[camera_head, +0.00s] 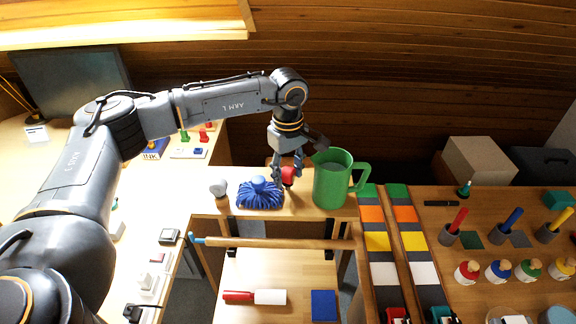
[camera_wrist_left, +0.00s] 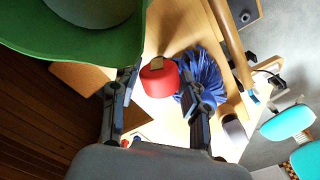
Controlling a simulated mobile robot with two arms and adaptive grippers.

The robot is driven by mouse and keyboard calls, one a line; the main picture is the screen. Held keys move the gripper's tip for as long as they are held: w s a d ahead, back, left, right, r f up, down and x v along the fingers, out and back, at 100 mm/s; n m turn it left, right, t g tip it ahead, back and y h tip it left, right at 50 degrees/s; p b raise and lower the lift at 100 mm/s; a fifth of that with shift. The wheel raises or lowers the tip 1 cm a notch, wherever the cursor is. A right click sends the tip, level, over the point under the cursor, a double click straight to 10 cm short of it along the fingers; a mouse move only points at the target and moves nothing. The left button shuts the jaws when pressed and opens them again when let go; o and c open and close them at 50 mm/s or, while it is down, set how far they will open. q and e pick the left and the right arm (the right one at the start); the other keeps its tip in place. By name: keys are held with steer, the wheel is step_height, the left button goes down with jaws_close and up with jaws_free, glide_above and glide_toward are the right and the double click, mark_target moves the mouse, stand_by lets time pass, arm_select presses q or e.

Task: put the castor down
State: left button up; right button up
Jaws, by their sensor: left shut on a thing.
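A small red castor (camera_head: 288,176) is between the fingers of my left gripper (camera_head: 287,168), at the back shelf. In the left wrist view, the castor (camera_wrist_left: 159,82) is a round red piece with a tan part on it, and the fingers (camera_wrist_left: 158,88) close on its two sides. The castor is beside the blue tasselled mop head (camera_head: 260,194) and left of the green jug (camera_head: 332,180). I cannot tell whether its underside touches the wooden shelf (camera_head: 300,208). My right gripper is not in view.
The jug stands close on the right and fills a corner of the wrist view. A grey-topped brush (camera_head: 219,192) stands left of the mop head. A wooden rod (camera_head: 270,243) lies in front of the shelf. Coloured strips and pots cover the right bench.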

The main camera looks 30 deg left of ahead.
mark_target(288, 169)
arm_select(q)
steer(key=shift+f, duration=0.1)
steer(key=shift+f+b, duration=0.25)
steer(key=shift+b, duration=0.15)
steer(key=o, duration=1.3)
steer(key=shift+o, duration=0.2)
steer(key=shift+r, duration=0.1)
steer(key=shift+r+p, duration=0.3)
steer(key=shift+p, duration=0.1)
steer(key=shift+r+b, duration=0.3)
steer(key=shift+b, duration=0.05)
step_height(288, 169, up, 10)
steer(key=b, duration=0.3)
steer(key=shift+f, duration=0.1)
steer(key=shift+r, duration=0.75)
